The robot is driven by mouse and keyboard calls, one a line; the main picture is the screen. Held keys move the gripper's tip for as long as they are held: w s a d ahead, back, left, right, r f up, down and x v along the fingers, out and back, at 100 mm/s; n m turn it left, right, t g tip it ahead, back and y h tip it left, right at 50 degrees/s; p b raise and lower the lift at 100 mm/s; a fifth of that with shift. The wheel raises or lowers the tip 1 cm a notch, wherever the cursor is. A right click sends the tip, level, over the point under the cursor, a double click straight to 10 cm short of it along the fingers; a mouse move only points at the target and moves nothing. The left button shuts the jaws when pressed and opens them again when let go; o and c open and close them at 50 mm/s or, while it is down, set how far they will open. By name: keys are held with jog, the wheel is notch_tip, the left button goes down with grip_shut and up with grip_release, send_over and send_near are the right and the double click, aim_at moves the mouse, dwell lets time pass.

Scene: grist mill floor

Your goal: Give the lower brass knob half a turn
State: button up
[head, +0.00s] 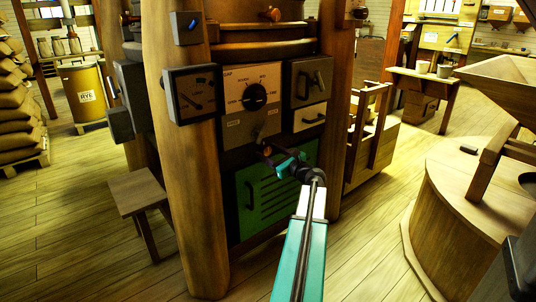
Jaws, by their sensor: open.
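A copper-coloured knob (272,14) sits high on the round wooden housing, above the control panel.
A green louvred door (262,205) with a black handle is below the panel. Thick wooden posts (190,200) flank the panel. A stool (138,190) stands left, a round wooden bin (462,215) right. Floor between is clear.

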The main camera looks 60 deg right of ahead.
jog(key=c, duration=1.3)
jog(key=shift+m+p, duration=1.1)
jog(key=shift+p, duration=1.15)
jog(key=shift+f+m+p, duration=0.1)
jog(key=shift+m+p, duration=1.3)
jog(key=shift+p, duration=1.2)
jog(key=shift+m+p, duration=2.5)
jog(key=shift+p, duration=2.25)
